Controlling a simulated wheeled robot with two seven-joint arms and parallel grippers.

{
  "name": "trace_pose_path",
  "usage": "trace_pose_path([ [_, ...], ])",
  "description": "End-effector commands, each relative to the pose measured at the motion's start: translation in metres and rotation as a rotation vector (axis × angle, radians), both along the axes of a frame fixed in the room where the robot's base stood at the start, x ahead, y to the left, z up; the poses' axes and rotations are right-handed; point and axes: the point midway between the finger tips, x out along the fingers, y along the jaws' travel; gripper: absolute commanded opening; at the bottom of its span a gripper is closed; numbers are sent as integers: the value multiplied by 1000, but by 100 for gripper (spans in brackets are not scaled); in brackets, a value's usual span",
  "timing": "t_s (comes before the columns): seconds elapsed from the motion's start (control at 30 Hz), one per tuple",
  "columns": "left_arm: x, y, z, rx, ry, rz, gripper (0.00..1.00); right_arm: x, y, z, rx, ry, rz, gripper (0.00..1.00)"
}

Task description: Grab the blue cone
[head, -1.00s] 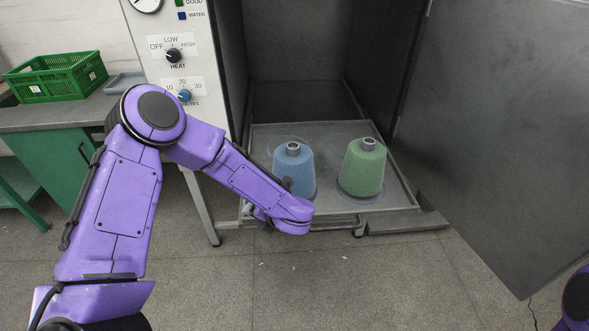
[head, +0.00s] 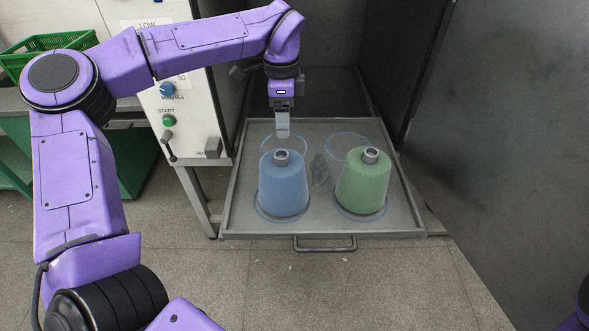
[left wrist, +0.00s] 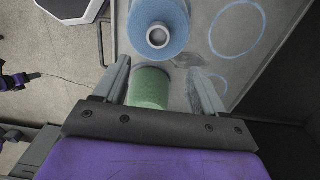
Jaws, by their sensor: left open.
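The blue cone (head: 284,184) stands upright on the front left of the pulled-out tray (head: 273,230), its grey tube end up. The green cone (head: 362,180) stands upright to its right. My left gripper (head: 282,132) points down above the tray, just behind the blue cone's top in the head view, and holds nothing. In the left wrist view its fingers (left wrist: 160,88) are spread. There the blue cone (left wrist: 158,28) shows beyond the fingertips at the top, and the green cone (left wrist: 150,88) shows in the gap between them, partly hidden by the gripper. My right gripper is out of view.
Ring marks and a dark smudge (head: 320,168) lie on the tray. The tray has a front handle (head: 325,248). A control panel (head: 190,130) stands to the left, and a large dark door (head: 510,150) to the right. A green crate (head: 45,50) sits on the left bench.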

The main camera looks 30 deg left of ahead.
Motion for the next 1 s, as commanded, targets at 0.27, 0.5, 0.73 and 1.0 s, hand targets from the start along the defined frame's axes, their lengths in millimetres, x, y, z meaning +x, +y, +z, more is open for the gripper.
trace_pose_path([
  [0.27,0,0,-43,0,4,-3,70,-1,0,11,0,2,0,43],
  [0.5,-3,3,-74,0,7,-3,70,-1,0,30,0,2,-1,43],
  [0.73,-4,5,-105,1,1,-1,70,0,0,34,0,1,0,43],
  [1.0,-4,5,-105,1,0,-1,41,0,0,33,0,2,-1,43],
])
